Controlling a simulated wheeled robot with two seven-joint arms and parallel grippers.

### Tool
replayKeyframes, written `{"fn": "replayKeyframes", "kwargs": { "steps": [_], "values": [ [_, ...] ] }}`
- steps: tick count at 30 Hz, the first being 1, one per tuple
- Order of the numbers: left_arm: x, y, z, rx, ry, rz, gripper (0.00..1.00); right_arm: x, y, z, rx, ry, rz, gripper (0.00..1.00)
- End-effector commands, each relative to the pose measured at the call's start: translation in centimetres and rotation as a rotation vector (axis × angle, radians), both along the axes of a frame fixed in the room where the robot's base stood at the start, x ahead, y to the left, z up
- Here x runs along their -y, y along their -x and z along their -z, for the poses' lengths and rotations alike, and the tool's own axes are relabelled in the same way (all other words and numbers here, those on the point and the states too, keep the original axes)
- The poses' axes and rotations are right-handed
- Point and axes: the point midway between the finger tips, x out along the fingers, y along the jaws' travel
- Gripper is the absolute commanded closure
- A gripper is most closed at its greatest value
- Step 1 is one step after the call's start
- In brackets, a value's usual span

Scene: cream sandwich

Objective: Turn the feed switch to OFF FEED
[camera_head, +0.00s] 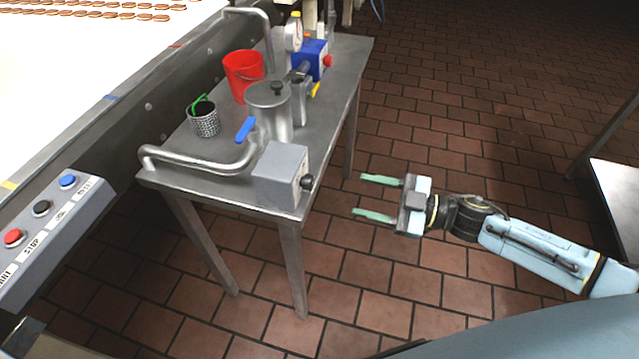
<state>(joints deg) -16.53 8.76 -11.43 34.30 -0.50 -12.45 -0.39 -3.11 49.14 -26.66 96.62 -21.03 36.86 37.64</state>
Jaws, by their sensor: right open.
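A grey box (276,175) sits at the near right corner of the steel table. A black knob (307,183) is on its right face; I cannot read any label or tell which way the knob points, and I cannot confirm that it is the feed switch. My right gripper (373,197) is open and empty. Its two green fingers point left toward the knob, with a clear gap between them and the box. My left gripper is not in view.
The steel table (225,182) carries a metal pot (268,108) with a blue-handled valve (245,130), a red bucket (243,72), a mesh cup (204,119) and pipes. A button panel (55,225) is at left. Tiled floor right of the table is clear.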

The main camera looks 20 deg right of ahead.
Motion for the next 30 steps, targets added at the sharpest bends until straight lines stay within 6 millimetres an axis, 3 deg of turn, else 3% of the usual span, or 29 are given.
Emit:
{"fn": "replayKeyframes", "kwargs": {
  "steps": [9,15,28,30],
  "values": [
    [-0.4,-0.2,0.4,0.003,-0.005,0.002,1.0,-5.7,-3.9,0.0,0.003,-0.001,0.002,0.46],
    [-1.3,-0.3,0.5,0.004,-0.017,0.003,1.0,-7.9,-5.4,0.0,0.001,-0.001,0.004,0.46],
    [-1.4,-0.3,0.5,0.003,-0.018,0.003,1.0,-8.6,-5.9,0.1,0.0,0.001,0.004,0.46],
    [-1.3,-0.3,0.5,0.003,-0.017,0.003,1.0,-8.6,-5.9,0.1,0.0,0.001,0.004,0.55]
  ]
}}
